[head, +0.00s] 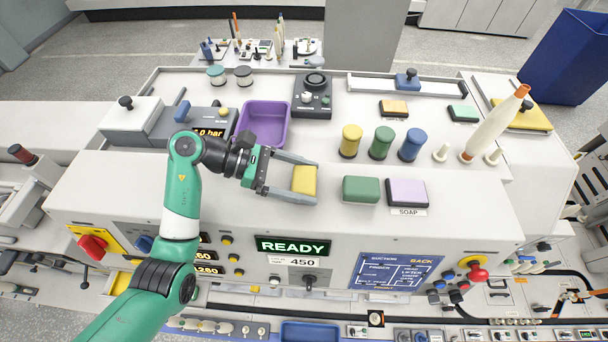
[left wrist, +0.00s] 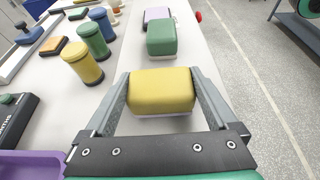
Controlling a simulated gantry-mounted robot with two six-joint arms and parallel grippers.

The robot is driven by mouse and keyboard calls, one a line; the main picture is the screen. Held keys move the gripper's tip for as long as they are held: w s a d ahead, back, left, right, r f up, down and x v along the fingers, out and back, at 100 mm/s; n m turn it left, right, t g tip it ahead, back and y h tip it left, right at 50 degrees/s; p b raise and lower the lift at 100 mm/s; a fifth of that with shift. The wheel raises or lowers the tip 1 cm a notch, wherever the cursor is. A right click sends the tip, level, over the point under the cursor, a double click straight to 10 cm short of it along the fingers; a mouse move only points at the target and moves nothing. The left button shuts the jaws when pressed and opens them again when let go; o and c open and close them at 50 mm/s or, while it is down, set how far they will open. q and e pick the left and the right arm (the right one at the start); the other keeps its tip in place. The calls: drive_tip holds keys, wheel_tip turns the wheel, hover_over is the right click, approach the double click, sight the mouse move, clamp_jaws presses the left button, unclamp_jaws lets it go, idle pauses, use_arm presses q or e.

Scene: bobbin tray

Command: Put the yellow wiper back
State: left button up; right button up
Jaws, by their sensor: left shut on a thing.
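The yellow wiper (head: 304,180) is a small block with a yellow top and a pale underside. My left gripper (head: 303,181) is shut on it, with one finger on each side. In the left wrist view the yellow wiper (left wrist: 162,90) sits between the two fingers of my left gripper (left wrist: 160,95), at or just above the white surface; I cannot tell if it touches. A green wiper (head: 361,189) lies to its right, in line with it and apart from it. My right gripper is not in view.
A lilac block (head: 407,192) with a SOAP label lies beyond the green wiper. Yellow (head: 350,141), green (head: 381,143) and blue (head: 412,145) bobbins stand behind. A purple tray (head: 243,117) is behind my left gripper. The READY display (head: 293,246) is on the front panel.

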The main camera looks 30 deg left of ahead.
use_arm(q)
drive_tip(key=shift+f, duration=0.15)
drive_tip(key=o, duration=1.4)
drive_tip(key=shift+c, duration=0.2)
drive_tip(key=shift+r, duration=0.35)
drive_tip(key=b+v, duration=0.2)
drive_tip(key=v, duration=0.3)
drive_tip(key=b+v, duration=0.1)
drive_tip(key=v, duration=0.5)
drive_tip(key=shift+a+f+b, duration=0.2)
drive_tip(key=shift+b, duration=0.15)
drive_tip(key=shift+s+a+r, duration=0.2)
drive_tip(key=shift+a, duration=0.05)
drive_tip(key=shift+d+r, duration=0.1)
